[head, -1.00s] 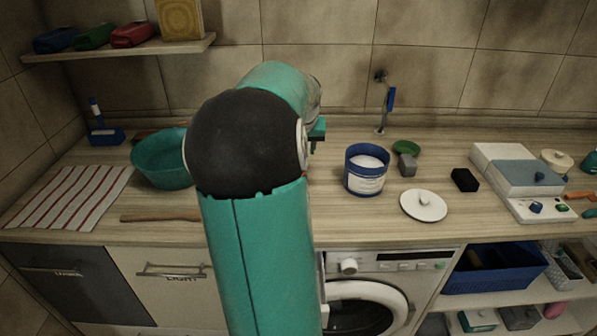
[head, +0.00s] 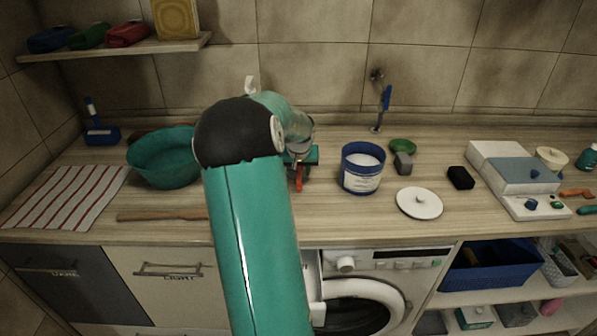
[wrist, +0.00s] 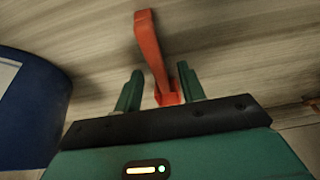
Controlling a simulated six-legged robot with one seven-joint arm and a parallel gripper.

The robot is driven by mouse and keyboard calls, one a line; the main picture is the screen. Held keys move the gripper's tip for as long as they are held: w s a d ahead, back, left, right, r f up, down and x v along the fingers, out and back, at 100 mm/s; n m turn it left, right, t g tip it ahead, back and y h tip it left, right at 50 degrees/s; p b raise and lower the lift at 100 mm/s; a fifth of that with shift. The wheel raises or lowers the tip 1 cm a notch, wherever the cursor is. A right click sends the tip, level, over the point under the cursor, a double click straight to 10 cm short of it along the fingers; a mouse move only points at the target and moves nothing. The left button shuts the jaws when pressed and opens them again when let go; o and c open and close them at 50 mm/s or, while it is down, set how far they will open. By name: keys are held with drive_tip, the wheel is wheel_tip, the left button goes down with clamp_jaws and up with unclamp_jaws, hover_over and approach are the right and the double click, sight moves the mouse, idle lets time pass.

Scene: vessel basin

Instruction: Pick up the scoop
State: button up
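An orange-red piece with a long handle, which looks like the scoop (head: 299,181), is on the counter just left of the blue tub in the head view. In the wrist view the scoop (wrist: 151,50) runs up from between the two green fingers of my gripper (wrist: 160,88). My gripper is open, with a gap on each side of the scoop; the fingers do not visibly press on it. In the head view my gripper (head: 300,163) is low over the counter at the scoop. My arm and gripper partly hide the scoop, and its bowl is not clear.
The blue tub (head: 361,182) of white powder stands close to the right of my gripper. A teal basin (head: 160,177) and a wooden stick (head: 160,215) are left.

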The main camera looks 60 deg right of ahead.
drive_tip(key=shift+f, duration=0.2)
idle(0.6)
clamp_jaws()
